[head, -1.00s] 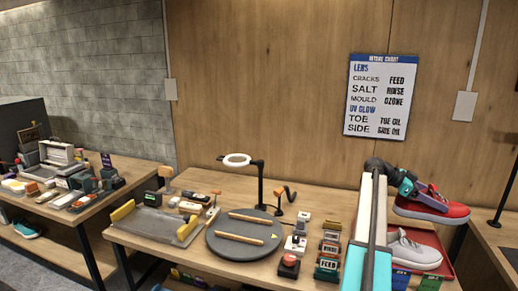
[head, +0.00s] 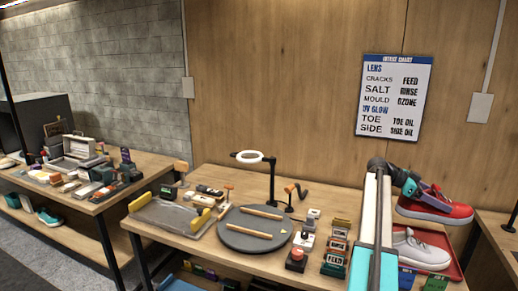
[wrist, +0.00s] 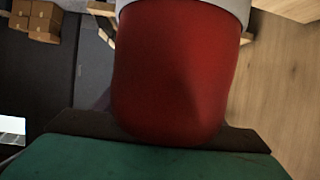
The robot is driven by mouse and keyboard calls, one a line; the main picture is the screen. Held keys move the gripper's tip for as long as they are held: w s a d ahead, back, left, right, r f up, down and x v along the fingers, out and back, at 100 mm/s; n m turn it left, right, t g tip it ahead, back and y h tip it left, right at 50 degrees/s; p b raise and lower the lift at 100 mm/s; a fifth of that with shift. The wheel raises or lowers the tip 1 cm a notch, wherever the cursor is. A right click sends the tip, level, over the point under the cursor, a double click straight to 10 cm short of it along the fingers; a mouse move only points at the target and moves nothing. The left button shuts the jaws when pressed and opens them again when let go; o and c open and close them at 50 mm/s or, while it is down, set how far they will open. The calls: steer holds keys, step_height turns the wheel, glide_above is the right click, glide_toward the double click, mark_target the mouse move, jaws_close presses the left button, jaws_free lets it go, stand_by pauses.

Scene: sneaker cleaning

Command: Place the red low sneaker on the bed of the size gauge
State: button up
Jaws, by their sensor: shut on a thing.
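The red low sneaker (head: 447,210) with a white sole is held in the air at the right in the head view, above a grey sneaker. My gripper (head: 422,196) is shut on it. In the wrist view the red sneaker (wrist: 178,75) fills the middle, with a pale sole edge at the top; the fingertips are hard to make out. A flat grey bed with yellow end blocks, which looks like the size gauge (head: 168,214), lies at the left end of the table, empty and well left of my gripper.
A round dark turntable (head: 240,237) with two wooden bars and a ring lamp (head: 249,157) stand between the gauge and my arm. Small boxes (head: 335,250) are near the table's front. A grey sneaker (head: 420,250) sits on a red tray (head: 455,268) below the held sneaker.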

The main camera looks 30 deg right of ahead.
steer(key=shift+n+t+h, duration=0.5)
steer(key=shift+n+t, duration=0.1)
steer(key=shift+n, duration=0.1)
steer(key=w+a, duration=0.1)
steer(key=w, duration=0.2)
steer(key=w+a, duration=0.3)
steer(key=w, duration=0.2)
steer(key=shift+w+a+r, duration=0.3)
steer(key=shift+w+r, duration=0.05)
steer(key=w+a+f+n+t+h, duration=0.15)
steer(key=w+a+n+t, duration=0.25)
steer(key=w+a, duration=0.75)
steer(key=w+a+f+n+t+h, duration=0.1)
steer(key=w+a+f+n+t, duration=0.2)
steer(key=w+a, duration=0.9)
steer(key=w+a+n+t+h, duration=0.1)
steer(key=w+a+n+t, duration=0.45)
steer(key=a, duration=1.05)
steer(key=w+a+n+t+y, duration=0.3)
steer(key=a+n+t, duration=0.1)
steer(key=a, duration=0.8)
steer(key=w+a+n+t+y, duration=0.3)
steer(key=a+n+t+y, duration=0.1)
steer(key=a, duration=0.9)
steer(key=a+r+n+t+y, duration=0.2)
steer(key=a+r+n+y, duration=0.3)
steer(key=a, duration=0.4)
steer(key=shift+w+r+n+y+p, duration=0.15)
steer(key=shift+w+n+y+p, duration=0.2)
steer(key=shift+y, duration=0.5)
